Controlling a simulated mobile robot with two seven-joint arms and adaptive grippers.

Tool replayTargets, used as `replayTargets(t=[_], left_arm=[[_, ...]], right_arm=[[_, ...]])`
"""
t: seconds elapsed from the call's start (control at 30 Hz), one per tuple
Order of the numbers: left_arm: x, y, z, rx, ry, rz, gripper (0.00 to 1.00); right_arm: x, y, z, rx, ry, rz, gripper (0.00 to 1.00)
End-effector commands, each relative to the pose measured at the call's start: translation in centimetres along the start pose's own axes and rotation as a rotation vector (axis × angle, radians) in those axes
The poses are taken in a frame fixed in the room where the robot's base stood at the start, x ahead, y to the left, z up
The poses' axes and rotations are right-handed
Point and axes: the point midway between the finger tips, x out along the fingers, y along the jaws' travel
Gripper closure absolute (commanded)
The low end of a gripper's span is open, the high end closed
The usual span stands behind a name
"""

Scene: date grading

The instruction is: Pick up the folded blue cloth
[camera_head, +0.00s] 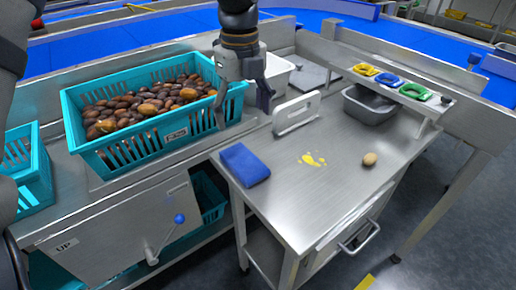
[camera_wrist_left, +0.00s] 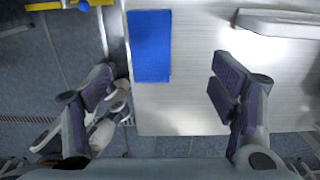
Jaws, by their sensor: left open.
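In the left wrist view my left gripper (camera_wrist_left: 162,88) is open wide, and the cloth is not touched by either finger. My right gripper is not in view.
A teal crate (camera_head: 150,146) of dates stands left of the cloth. An upright metal plate (camera_head: 297,113) stands behind and right of it. A yellow spill (camera_head: 313,159) and a single round brown item (camera_head: 369,159) lie to the right. A grey bin (camera_head: 370,106) stands farther back.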

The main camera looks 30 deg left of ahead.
Motion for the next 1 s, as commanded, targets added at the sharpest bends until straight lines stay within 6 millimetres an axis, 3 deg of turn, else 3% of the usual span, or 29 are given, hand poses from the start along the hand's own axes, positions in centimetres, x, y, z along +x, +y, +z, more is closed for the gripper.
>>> replayTargets(t=[0.13, 0.53, 0.63, 0.83, 0.87, 1.0], left_arm=[[3.9, 0.2, -0.2, -0.001, 0.005, 0.012, 0.22], [10.4, 0.7, -1.1, -0.003, 0.003, 0.008, 0.22], [11.4, 0.7, -1.1, -0.004, 0.002, 0.006, 0.22], [11.5, 0.6, -1.1, -0.004, 0.001, 0.002, 0.22], [11.4, 0.6, -1.1, -0.004, 0.001, 0.002, 0.24], [11.4, 0.6, -1.1, -0.004, 0.001, 0.002, 0.56]], right_arm=[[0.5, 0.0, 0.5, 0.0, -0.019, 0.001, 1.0], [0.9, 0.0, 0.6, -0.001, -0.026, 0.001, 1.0], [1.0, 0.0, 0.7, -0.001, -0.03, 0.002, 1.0], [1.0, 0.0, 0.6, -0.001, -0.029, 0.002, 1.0], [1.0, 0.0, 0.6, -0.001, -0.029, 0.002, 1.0], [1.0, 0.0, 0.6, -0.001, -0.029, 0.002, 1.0]])
